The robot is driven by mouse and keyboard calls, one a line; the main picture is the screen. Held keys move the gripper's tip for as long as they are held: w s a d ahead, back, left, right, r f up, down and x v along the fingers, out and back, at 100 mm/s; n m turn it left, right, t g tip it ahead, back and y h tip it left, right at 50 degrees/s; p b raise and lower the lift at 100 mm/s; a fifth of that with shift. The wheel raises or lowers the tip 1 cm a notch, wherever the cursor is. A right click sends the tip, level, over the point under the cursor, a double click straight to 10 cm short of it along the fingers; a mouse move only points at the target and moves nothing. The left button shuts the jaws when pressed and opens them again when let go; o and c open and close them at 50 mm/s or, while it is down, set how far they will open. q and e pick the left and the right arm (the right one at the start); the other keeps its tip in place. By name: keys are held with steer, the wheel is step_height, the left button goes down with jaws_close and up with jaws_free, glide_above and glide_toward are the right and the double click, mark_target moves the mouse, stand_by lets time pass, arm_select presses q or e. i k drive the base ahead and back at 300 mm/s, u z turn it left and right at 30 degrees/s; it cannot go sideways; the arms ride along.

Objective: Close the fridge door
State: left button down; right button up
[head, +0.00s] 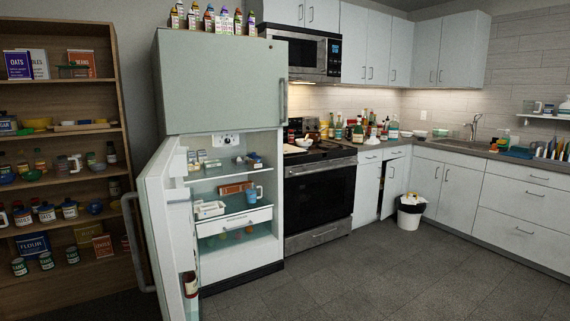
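The fridge (216,85) stands left of the middle in the head view. Its upper freezer door is shut. Its lower fridge door (153,195) is open, swung out toward me on the left side, with a long handle (131,240) on its outer face. Inside the fridge are shelves with small packages, a blue mug (251,196) and a white drawer (233,221). Bottles or jars show in the door's inner rack (190,284). Neither of my grippers shows in this view.
A wooden shelf unit (121,100) full of jars and boxes stands left of the fridge. The stove (321,203) stands right of it. A waste bin (409,213) stands before the cabinets. The grey floor (350,280) in front is clear.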

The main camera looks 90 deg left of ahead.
mark_target(166, 205)
steer(key=u, duration=0.65)
steer(key=k, duration=0.7)
steer(key=u, duration=2.5)
steer(key=i, duration=1)
